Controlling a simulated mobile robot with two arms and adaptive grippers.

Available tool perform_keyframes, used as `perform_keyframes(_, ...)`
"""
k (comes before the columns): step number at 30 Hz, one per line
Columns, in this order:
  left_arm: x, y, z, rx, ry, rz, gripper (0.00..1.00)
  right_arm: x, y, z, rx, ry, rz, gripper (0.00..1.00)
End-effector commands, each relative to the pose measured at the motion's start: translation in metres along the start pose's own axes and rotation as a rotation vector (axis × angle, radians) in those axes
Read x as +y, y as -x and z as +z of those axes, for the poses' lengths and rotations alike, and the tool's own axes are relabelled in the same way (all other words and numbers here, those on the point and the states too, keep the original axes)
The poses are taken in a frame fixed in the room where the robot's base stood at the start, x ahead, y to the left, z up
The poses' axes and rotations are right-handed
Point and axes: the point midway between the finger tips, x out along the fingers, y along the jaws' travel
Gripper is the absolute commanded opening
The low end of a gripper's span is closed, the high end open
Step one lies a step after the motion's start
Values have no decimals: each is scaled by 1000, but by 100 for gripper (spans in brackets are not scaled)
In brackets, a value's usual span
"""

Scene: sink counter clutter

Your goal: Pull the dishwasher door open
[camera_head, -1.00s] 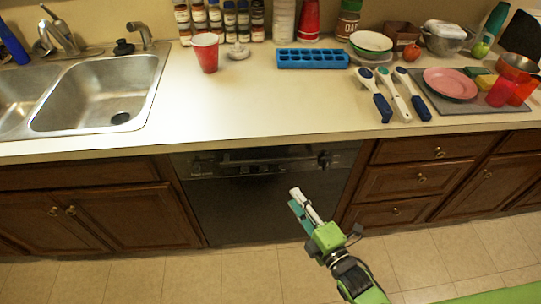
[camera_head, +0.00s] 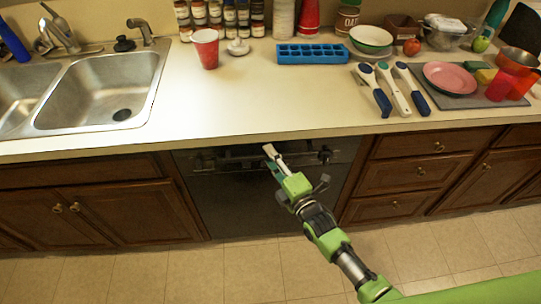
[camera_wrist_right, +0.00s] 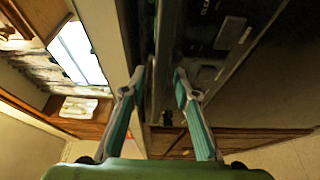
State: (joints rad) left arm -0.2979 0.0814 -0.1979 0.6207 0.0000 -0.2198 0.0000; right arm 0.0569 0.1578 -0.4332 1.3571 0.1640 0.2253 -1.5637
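The black dishwasher (camera_head: 240,205) is set under the counter between wooden cabinets, and its door looks closed. Its control panel runs along the top, just below the counter edge. My right gripper (camera_head: 270,154) is in front of this panel, near its middle. In the right wrist view the dishwasher front (camera_wrist_right: 235,85) fills the right side. There my right gripper (camera_wrist_right: 159,76) has its two fingers apart, with a dark edge, perhaps the door handle, running between them. I cannot tell whether either finger touches it. My left gripper is not in view.
The counter (camera_head: 260,110) overhangs above the gripper. A sink (camera_head: 100,90) is at left; a red cup (camera_head: 206,50), a blue tray (camera_head: 312,54) and several utensils stand on top. Drawers (camera_head: 405,175) flank the dishwasher on the right. The tiled floor (camera_head: 220,275) in front is clear.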

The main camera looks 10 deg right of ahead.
Motion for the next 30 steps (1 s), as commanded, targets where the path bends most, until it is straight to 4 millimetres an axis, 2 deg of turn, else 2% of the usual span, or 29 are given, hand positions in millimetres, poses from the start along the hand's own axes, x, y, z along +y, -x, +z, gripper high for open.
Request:
perform_keyframes(11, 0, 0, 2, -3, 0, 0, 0, 0, -6, 0, 0, 0, 0, 28)
perform_keyframes(14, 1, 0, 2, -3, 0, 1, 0, 0, -5, 0, 0, 0, 0, 2)
perform_keyframes(21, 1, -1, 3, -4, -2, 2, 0, -2, -3, -1, 0, 1, 2, 0)
perform_keyframes(25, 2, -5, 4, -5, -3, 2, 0, -10, 14, -9, 0, 9, 24, 0)
perform_keyframes(30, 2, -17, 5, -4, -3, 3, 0, -22, 56, -26, 0, 35, 87, 0)
